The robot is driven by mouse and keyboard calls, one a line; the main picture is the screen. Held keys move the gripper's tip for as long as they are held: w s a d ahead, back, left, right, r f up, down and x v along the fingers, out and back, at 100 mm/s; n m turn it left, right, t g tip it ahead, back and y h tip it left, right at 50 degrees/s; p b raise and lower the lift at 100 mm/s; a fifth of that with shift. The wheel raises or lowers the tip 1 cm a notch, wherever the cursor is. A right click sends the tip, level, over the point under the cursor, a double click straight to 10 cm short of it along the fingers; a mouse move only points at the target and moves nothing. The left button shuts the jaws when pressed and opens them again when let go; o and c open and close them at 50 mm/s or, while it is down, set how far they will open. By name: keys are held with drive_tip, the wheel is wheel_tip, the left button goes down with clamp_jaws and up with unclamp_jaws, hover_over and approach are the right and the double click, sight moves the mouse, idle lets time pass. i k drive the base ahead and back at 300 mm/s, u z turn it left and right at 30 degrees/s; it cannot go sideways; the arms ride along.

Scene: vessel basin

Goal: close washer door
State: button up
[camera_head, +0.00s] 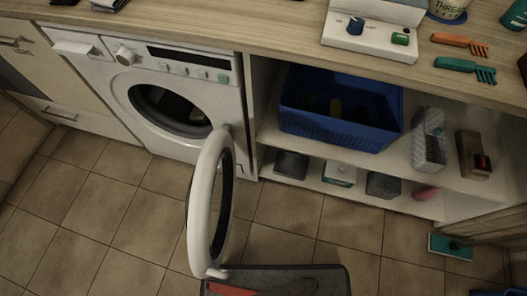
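The white washer (186,65) stands under the wooden counter, left of the middle of the view. Its round door (208,203) has a white ring and dark glass. The door is wide open, swung out toward me and seen nearly edge-on. It hinges at the right side of the drum opening (168,108), which is dark inside. A dark grey shape with a red patch (235,289) is at the bottom edge by the door's lower end; I cannot tell what it is. My gripper is not recognisable in this view.
Right of the washer, open shelves hold a blue basket (340,112) and several small boxes. A white device (374,28) and orange and teal brushes (460,44) lie on the counter. The tiled floor (90,220) left of the door is clear.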

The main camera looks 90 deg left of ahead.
sight(205, 262)
drive_tip(key=i, duration=0.2)
drive_tip(key=u, duration=4.35)
drive_tip(key=k, duration=0.65)
drive_tip(key=u, duration=0.45)
